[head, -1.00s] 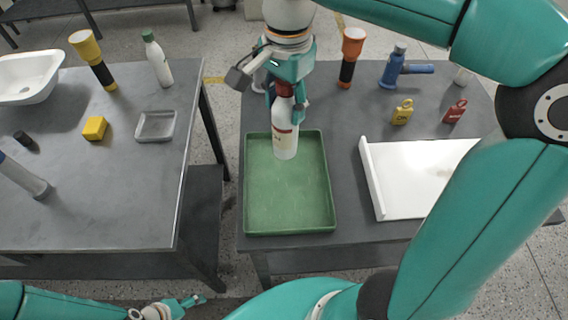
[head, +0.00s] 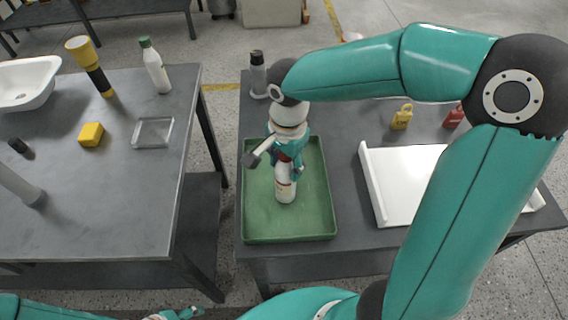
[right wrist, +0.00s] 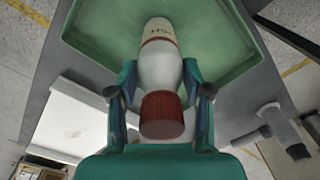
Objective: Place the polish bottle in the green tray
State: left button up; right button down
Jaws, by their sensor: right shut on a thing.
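The polish bottle (head: 286,189) is white with a dark red cap. It is upright over the middle of the green tray (head: 262,222), within its rim in the head view. I cannot tell whether its base touches the tray floor. My right gripper (head: 286,165) is shut on the bottle near its top. In the right wrist view, the fingers (right wrist: 164,95) lie on both sides of the bottle's red cap (right wrist: 162,115) and shoulder. My left gripper (head: 178,314) only just shows at the bottom edge, and its jaws are cut off.
Right of the tray lies a white board (head: 405,185) with a raised edge. A grey bottle (head: 258,75) stands behind the tray. The left table (head: 110,200) is separate, across a gap.

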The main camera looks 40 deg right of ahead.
jog(key=shift+f, duration=0.2)
jog(key=shift+c, duration=2.4)
grip_release()
jog(key=shift+r, duration=0.1)
jog(key=shift+r, duration=0.15)
jog(key=r, duration=0.6)
jog(key=r+p, duration=0.1)
jog(key=r, duration=0.5)
jog(key=shift+s, duration=0.2)
jog(key=shift+f, duration=0.1)
